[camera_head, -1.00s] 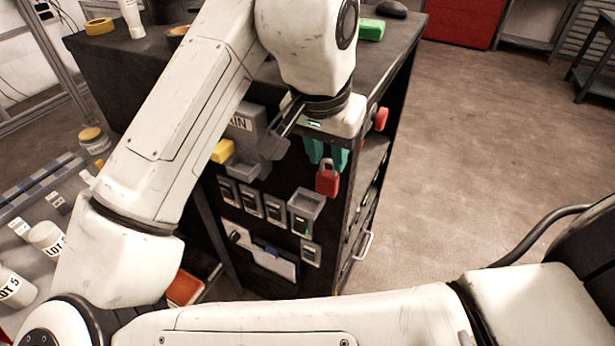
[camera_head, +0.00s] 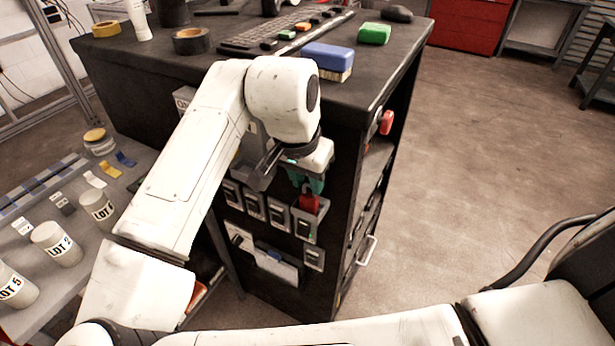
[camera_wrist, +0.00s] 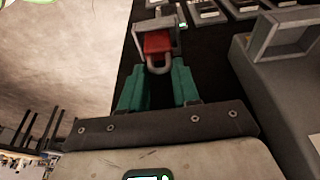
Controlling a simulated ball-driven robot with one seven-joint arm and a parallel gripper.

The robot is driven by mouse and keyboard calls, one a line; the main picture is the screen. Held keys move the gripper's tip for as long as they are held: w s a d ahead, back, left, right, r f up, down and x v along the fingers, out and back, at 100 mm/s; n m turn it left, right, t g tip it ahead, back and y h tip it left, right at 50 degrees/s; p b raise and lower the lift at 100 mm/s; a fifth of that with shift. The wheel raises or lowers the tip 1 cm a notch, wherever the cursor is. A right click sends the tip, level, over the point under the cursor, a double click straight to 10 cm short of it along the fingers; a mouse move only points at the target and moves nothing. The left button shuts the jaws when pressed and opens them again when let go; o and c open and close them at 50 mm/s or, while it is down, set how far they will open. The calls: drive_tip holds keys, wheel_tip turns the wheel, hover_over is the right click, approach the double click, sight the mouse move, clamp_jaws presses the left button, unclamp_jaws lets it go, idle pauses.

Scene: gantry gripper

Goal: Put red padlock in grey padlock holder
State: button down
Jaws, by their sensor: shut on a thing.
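The red padlock (camera_head: 309,202) is at the mouth of the grey padlock holder (camera_head: 303,226) on the dark cabinet's front. My gripper (camera_head: 308,183) is just above it, with teal fingers pointing down. In the wrist view the red padlock (camera_wrist: 158,45) sits partly inside the grey holder (camera_wrist: 175,22), its body within the holder's walls and its shackle toward me. My teal fingers (camera_wrist: 158,84) are at either side of the shackle. The finger contact on the shackle is hard to make out, but the jaws are shut on the padlock.
A grey box (camera_wrist: 292,35) juts out close by in the wrist view. A red knob (camera_head: 386,122) sticks out of the cabinet's right side. A blue and tan block (camera_head: 328,58) lies on the top.

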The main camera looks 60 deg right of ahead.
drive_tip(key=shift+f, duration=0.1)
drive_tip(key=c, duration=0.8)
unclamp_jaws()
drive_tip(key=v, duration=1.2)
drive_tip(key=shift+p, duration=0.35)
